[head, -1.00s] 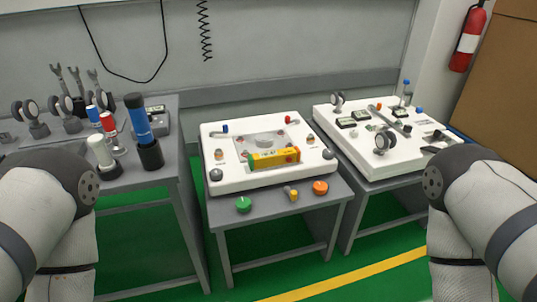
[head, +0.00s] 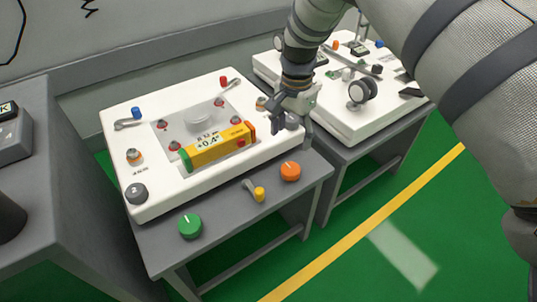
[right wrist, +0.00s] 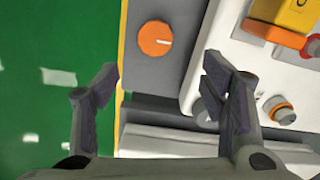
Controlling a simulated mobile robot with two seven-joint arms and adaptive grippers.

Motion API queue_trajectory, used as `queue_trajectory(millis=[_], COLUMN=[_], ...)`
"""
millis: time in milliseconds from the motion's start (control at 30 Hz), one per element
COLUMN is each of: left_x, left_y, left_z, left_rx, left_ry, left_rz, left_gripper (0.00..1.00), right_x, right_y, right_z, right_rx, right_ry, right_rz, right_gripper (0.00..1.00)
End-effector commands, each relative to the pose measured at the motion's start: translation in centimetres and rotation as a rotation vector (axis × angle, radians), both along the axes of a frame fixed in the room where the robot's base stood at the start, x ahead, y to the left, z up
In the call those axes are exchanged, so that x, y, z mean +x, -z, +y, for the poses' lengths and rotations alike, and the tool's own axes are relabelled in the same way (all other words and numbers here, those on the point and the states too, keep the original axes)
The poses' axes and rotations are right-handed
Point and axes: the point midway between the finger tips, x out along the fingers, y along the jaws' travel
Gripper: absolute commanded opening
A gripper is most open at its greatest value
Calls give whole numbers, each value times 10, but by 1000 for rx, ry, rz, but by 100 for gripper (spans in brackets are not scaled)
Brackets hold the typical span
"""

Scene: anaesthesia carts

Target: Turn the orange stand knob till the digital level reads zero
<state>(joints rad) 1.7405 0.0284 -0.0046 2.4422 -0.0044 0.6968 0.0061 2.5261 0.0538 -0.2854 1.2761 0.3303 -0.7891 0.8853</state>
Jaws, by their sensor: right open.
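The orange knob (head: 291,171) sits on the grey front shelf of the middle stand, at its right end. In the right wrist view the orange knob (right wrist: 155,38) shows a pale pointer line toward the right. The yellow digital level (head: 218,147) lies on the white panel, and its display reads about +0.4°. My right gripper (head: 291,122) is over the right side of the white panel, behind the knob. In the right wrist view my right gripper (right wrist: 160,80) is open and empty, its fingers apart from the knob. My left gripper is not in view.
A green knob (head: 190,226) and a small yellow-tipped lever (head: 257,192) share the shelf. The white panel (head: 170,200) carries several small knobs and levers. Another white panel (head: 335,125) stands to the right. The green floor in front is clear.

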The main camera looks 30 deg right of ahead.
Motion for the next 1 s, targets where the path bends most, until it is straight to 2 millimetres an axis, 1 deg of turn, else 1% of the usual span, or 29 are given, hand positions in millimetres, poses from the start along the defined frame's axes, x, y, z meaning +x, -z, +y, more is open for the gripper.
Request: queue_trajectory(millis=[67,167,300,400,500,633,867,900,933,967,1000], left_x=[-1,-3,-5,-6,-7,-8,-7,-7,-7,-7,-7], left_y=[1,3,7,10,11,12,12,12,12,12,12], left_z=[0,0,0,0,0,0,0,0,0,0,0], left_rx=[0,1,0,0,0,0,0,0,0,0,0], left_ry=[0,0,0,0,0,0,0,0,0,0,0], left_rz=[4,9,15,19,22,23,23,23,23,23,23], left_gripper=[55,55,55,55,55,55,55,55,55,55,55], right_x=[0,-2,-2,-2,-1,-1,-1,-1,-1,-1,-1], right_y=[8,33,70,93,108,117,118,118,118,118,118], right_z=[0,0,0,0,0,0,0,0,0,0,0], right_rx=[2,1,2,2,0,0,0,0,1,1,1], right_ry=[5,3,1,0,-1,-1,-1,-1,-1,-1,-1], right_rz=[4,7,6,6,3,2,1,1,1,1,1], right_gripper=[66,66,66,66,66,66,66,61,55,48,39])
